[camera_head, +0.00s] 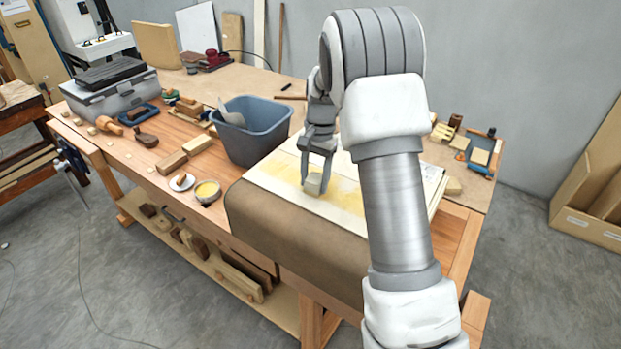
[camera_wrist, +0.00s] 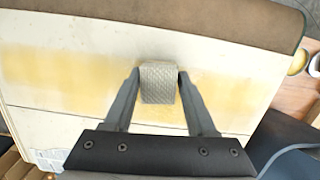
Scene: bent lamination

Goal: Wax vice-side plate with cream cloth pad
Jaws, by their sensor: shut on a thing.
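My gripper (camera_head: 318,172) is shut on the cream cloth pad (camera_head: 313,184). In the wrist view the pad (camera_wrist: 159,84) is a textured, greyish-cream block between the two fingertips (camera_wrist: 158,76). It is over the pale plates (camera_wrist: 70,120), at a yellow waxy band (camera_wrist: 85,72) that runs across them; I cannot tell whether it touches. Thin seams divide the pale surface. In the head view the pale surface (camera_head: 285,166) lies on the bench, streaked yellow, partly hidden by my arm. I cannot tell which plate is the vice-side one.
A brown cover (camera_head: 290,235) drapes over the bench's front edge. A blue-grey bin (camera_head: 252,140) stands just left of the plates. A dish of yellow wax (camera_head: 207,191) and a small white saucer (camera_head: 182,182) are farther left. Tools and small blocks (camera_head: 458,142) lie at right.

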